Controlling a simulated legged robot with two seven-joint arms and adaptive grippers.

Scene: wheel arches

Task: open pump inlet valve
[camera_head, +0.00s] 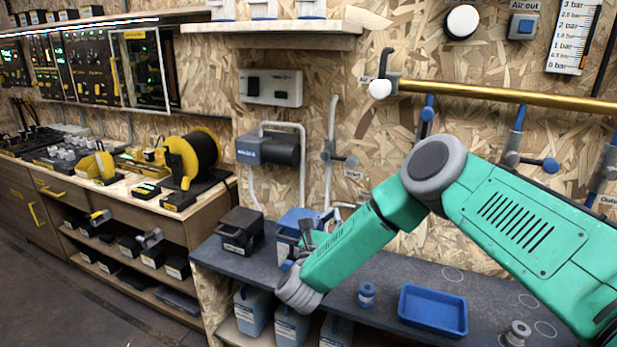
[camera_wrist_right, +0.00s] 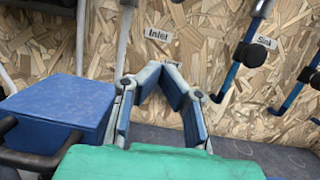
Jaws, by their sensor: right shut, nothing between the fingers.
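A grey pipe with a side valve (camera_head: 330,155) runs down the wooden wall in the head view, its round grey knob (camera_head: 352,160) sticking out to the right. A small "Inlet" label (camera_head: 353,174) is just below the knob. The label also shows in the right wrist view (camera_wrist_right: 158,35), above the fingers. My right gripper (camera_wrist_right: 162,72) is shut and empty, its blue-padded fingers meeting in a point towards the wall, apart from the label. In the head view it is mostly hidden behind my forearm. My left gripper is out of view.
A blue box (camera_wrist_right: 62,108) stands close left of my right gripper. A blue valve with a black knob (camera_wrist_right: 250,55) is to the right. A brass pipe (camera_head: 500,94) crosses the wall. A blue tray (camera_head: 433,309) lies on the dark bench (camera_head: 385,280).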

